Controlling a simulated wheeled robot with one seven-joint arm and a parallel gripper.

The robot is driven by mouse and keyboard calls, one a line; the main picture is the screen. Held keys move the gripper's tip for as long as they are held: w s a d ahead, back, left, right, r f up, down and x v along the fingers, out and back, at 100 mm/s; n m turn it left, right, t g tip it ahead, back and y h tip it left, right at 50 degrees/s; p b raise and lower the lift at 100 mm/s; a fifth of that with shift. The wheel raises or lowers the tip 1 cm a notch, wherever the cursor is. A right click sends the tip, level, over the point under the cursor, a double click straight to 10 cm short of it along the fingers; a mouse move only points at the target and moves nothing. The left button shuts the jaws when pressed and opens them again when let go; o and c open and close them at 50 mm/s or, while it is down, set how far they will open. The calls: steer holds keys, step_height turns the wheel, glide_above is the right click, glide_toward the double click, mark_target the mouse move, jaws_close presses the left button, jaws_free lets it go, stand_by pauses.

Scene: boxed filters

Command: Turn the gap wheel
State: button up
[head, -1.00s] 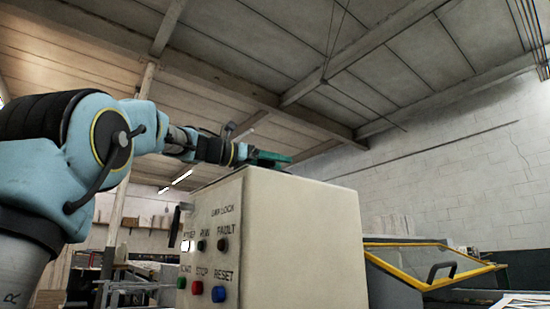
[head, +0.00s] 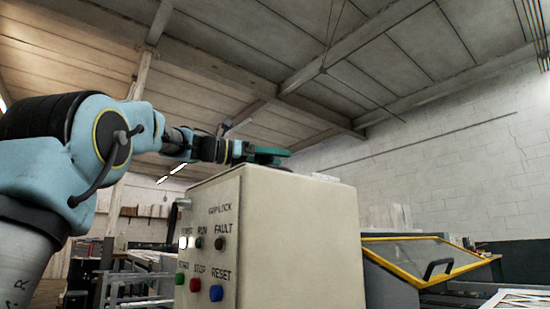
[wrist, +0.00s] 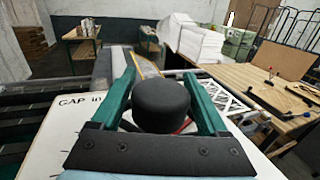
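The gap wheel shows in the wrist view as a black round knob (wrist: 162,104), on a white panel lettered "GAP in" (wrist: 82,101). My gripper (wrist: 160,72) has its two green fingers on either side of the knob. A narrow space shows between the knob's lower sides and the fingers; contact nearer the tips is hard to judge. A bit of red shows beside the knob at the right. In the head view my gripper (head: 268,154) lies just over the top of the cream cabinet (head: 300,235); the knob cannot be made out there.
The cabinet front has push buttons, among them a blue one (head: 216,293) under RESET. A yellow-framed clear guard (head: 430,258) stands at the right. In the wrist view a wooden table (wrist: 265,85) with small tools is at the right, and white covered stacks (wrist: 195,42) stand behind.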

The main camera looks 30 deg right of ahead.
steer(key=shift+o, duration=0.9)
steer(key=a, duration=0.3)
steer(key=w+a, duration=0.1)
steer(key=a, duration=0.3)
steer(key=a+b, duration=0.1)
steer(key=a, duration=0.2)
steer(key=shift+w+a, duration=0.2)
steer(key=shift+a, duration=0.2)
steer(key=shift+r, duration=0.1)
